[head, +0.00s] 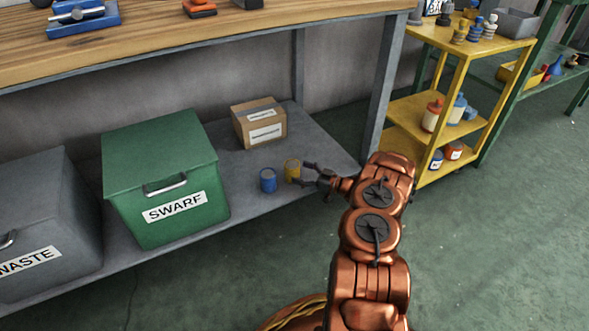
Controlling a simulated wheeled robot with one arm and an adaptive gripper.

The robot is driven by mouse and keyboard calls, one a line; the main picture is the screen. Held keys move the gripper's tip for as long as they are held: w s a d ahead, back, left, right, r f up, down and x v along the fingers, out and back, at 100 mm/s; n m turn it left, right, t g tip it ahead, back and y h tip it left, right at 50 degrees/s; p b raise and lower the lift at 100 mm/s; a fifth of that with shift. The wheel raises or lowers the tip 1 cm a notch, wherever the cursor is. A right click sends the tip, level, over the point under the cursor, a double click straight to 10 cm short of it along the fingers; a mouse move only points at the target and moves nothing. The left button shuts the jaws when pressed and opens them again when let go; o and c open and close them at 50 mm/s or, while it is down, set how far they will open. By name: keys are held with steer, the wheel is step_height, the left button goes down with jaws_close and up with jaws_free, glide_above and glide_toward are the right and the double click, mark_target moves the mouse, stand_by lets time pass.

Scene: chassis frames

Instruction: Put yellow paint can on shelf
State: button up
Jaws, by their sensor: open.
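The yellow paint can (292,171) stands upright on the grey lower shelf (240,218) of the workbench. It is just right of a blue can (268,180). My gripper (311,173) is open, its fingers pointing left at the yellow can. The fingertips are very close to the can's right side; I cannot tell whether they touch it. Its jaws look empty. My copper-coloured arm reaches in from the lower right.
A green SWARF bin (160,180), a grey WASTE bin (45,225) and a cardboard box (259,123) share the lower shelf. The wooden benchtop (220,35) overhangs it, with a bench leg (384,85) at right. A yellow shelf cart (405,110) holds bottles and cans. The floor at right is clear.

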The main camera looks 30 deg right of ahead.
steer(key=p+v, duration=0.3)
steer(key=v, duration=0.5)
steer(key=w+d+r+m+h, duration=0.25)
steer(key=w+r+h, duration=0.35)
steer(key=w+r, duration=0.7)
steer(key=w+a+r+m+g+h, duration=0.2)
steer(key=a+r+g+h, duration=0.3)
steer(key=r, duration=0.4)
steer(key=s+a+r+g, duration=0.3)
steer(key=s+a, duration=0.7)
steer(key=s, duration=0.7)
steer(key=s+a+r+m+g+y, duration=0.1)
steer(key=s+a+r+g, duration=0.1)
steer(key=s+a+g, duration=0.4)
steer(key=s+a+r+g+y, duration=0.1)
steer(key=s+a+r+g, duration=0.2)
steer(key=s+a, duration=1.3)
steer(key=s+g, duration=0.2)
steer(key=s, duration=1.2)
steer(key=shift+r, duration=0.3)
steer(key=shift+s, duration=0.15)
